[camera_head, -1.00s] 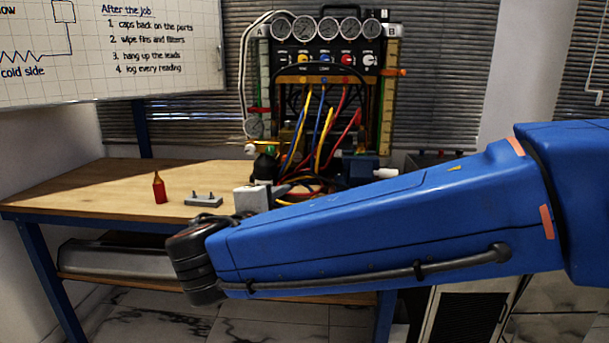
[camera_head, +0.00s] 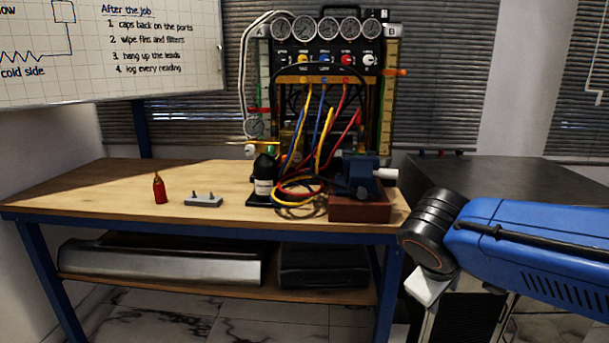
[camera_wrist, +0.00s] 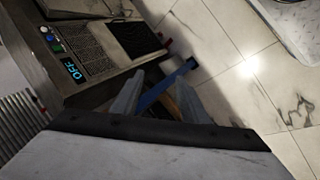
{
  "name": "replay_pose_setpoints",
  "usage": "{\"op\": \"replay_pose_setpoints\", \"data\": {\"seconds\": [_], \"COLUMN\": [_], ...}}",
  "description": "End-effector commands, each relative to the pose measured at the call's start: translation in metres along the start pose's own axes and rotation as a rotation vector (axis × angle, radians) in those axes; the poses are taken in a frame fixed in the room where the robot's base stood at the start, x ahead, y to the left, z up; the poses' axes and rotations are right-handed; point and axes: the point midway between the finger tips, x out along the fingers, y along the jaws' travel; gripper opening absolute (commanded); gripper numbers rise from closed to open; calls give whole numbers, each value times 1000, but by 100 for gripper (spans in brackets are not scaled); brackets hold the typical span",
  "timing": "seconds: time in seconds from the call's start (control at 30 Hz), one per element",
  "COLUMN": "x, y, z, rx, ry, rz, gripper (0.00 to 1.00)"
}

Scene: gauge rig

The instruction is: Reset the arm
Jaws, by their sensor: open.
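My blue arm comes in from the right in the head view, with its dark wrist at the right end of the wooden bench (camera_head: 110,190). The pale body of my gripper (camera_head: 428,287) hangs below the wrist there, beside the bench's right leg; its fingers are hard to make out. In the wrist view my gripper (camera_wrist: 161,80) shows two grey fingers spread apart with nothing held between them. They point down towards the floor, next to a dark machine.
The dark machine (camera_wrist: 85,55) has a lit OFF display; its dark top (camera_head: 490,178) shows right of the bench.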

Motion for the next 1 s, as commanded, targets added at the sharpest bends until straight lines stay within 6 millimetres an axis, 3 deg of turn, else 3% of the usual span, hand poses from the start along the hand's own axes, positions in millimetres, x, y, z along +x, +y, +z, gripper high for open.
{"op": "replay_pose_setpoints", "data": {"seconds": [0.1, 0.4, 0.7, 1.0], "x": [7, 14, 13, 12], "y": [-6, -35, -54, -57], "z": [30, 78, 95, 96], "rx": [117, 409, 621, 650], "ry": [-5, 30, 90, 101], "rz": [-81, -261, -359, -373], "gripper": [40, 40, 40, 40]}}
